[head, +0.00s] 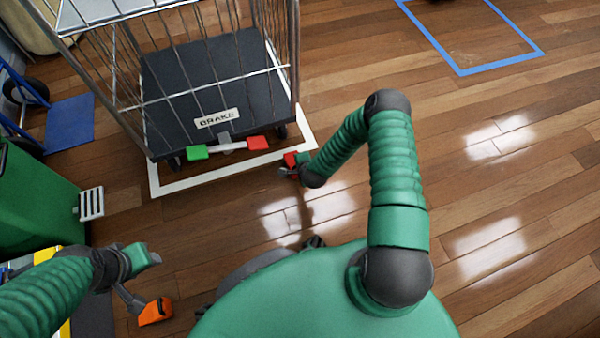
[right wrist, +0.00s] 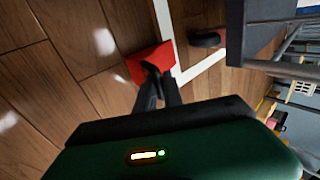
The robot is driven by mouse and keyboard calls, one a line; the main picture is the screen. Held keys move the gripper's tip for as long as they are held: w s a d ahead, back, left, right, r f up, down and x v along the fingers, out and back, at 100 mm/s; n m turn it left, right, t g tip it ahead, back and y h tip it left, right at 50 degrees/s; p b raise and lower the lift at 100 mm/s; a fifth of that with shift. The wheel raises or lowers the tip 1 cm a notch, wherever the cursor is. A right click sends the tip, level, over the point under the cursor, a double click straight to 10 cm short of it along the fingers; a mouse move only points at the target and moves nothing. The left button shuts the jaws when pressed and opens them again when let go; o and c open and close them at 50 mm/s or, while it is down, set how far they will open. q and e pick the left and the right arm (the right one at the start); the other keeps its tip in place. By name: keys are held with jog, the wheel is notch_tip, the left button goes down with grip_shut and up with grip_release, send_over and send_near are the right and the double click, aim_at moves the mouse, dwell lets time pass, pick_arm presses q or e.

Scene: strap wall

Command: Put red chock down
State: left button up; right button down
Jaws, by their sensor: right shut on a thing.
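The red chock (head: 290,159) is at the front right corner of the white floor outline, beside the cage trolley (head: 215,85). My right gripper (head: 289,171) is shut on it. In the right wrist view the red chock (right wrist: 150,62) shows as a red block at the fingertips (right wrist: 152,72), close to the white line. I cannot tell whether it touches the floor. My left gripper (head: 133,299) is low at the left, near an orange block (head: 155,311); whether its fingers are open or shut is unclear.
The trolley has a brake bar (head: 227,147) with green and red ends. A white outline (head: 225,175) surrounds its base. A green bin (head: 35,200) and a blue hand truck (head: 68,123) stand at left. Wooden floor at right is free, with a blue outline (head: 500,63) beyond.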

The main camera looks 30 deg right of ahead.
pick_arm(q)
jog(key=x, duration=0.1)
jog(key=b+x, duration=0.1)
jog(key=x, duration=0.1)
jog(key=shift+s, duration=0.35)
pick_arm(e)
jog(key=f, duration=0.3)
jog(key=shift+s+f, duration=0.2)
jog(key=c, duration=1.5)
grip_release()
jog(key=shift+a, duration=0.1)
jog(key=shift+o, duration=0.2)
